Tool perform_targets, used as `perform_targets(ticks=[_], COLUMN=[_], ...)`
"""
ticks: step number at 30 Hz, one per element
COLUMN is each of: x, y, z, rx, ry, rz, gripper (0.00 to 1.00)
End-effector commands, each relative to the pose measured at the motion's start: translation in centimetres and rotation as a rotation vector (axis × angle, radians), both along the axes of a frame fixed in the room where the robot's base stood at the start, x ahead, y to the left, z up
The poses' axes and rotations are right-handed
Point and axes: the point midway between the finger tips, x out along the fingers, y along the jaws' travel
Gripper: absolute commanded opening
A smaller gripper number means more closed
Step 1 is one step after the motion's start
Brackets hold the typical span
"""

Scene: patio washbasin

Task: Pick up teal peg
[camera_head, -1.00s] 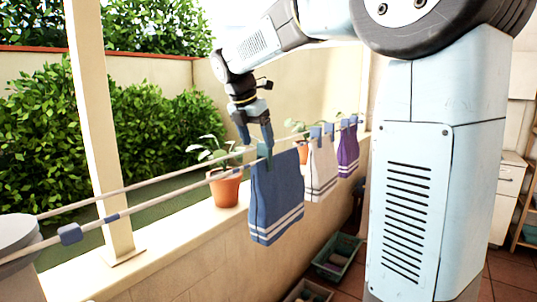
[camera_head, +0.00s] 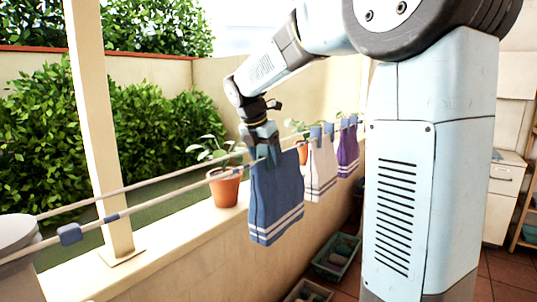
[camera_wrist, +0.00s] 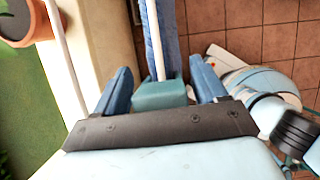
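The teal peg (camera_wrist: 160,93) sits on the white clothesline (camera_wrist: 153,40) between my gripper's fingers in the wrist view. It also shows in the head view (camera_head: 263,153), at the top left corner of the hanging blue towel (camera_head: 275,203), partly hidden by the fingers. My gripper (camera_wrist: 159,70) is open, with one blue finger on each side of the peg and a visible gap on both sides. In the head view my gripper (camera_head: 260,147) points down at the line.
A beige towel (camera_head: 321,172) and a purple towel (camera_head: 347,153) hang further along the line with blue pegs. A potted plant (camera_head: 225,188) stands on the ledge behind the line. A crate (camera_head: 337,258) is on the tiled floor below. A pillar (camera_head: 95,130) rises at left.

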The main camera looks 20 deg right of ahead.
Motion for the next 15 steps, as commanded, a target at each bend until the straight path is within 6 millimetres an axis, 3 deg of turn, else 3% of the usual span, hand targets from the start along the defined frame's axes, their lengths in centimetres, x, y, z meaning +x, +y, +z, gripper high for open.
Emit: perform_targets(ticks=[2,15], x=[0.0,0.0], y=[0.02,0.07], z=[0.01,0.03], rx=[0.0,0.0], ry=[0.0,0.0], rz=[0.0,0.001], gripper=[0.63,0.21])
